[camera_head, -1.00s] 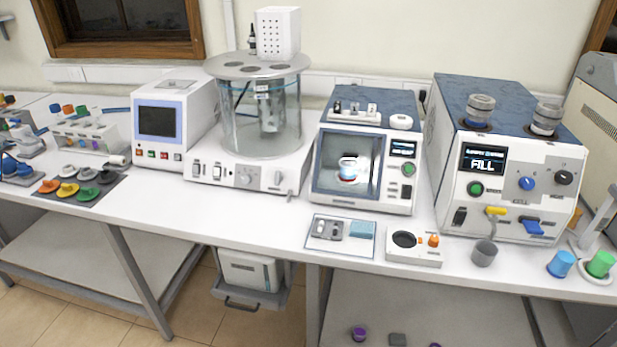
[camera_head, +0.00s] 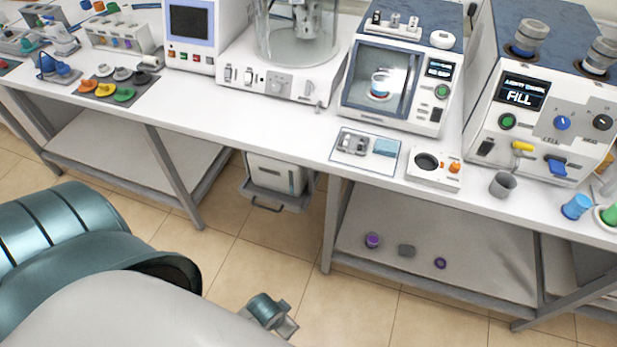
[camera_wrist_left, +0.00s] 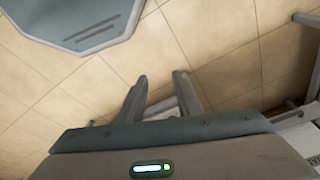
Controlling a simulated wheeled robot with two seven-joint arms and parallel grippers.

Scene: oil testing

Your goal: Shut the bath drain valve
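The bath (camera_head: 298,40) is a clear glass cylinder on a white base (camera_head: 275,78) in the head view, with its top cut off by the picture edge. A small grey tap-like fitting (camera_head: 318,106), apparently the drain valve, sits at the base's front right corner. Its setting is too small to tell. My left arm comes in at the lower left, well below and apart from the bath. My left gripper is open and empty in the left wrist view (camera_wrist_left: 161,78), with floor tiles beyond its fingers. My right gripper is in neither current view.
A waste container (camera_head: 275,174) hangs beneath the bench below the bath. A glass-doored instrument (camera_head: 384,118) stands right of the bath, and a white box with a dark screen (camera_head: 190,67) left. Colored caps (camera_head: 104,90) lie on a mat. Floor before the bench is clear.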

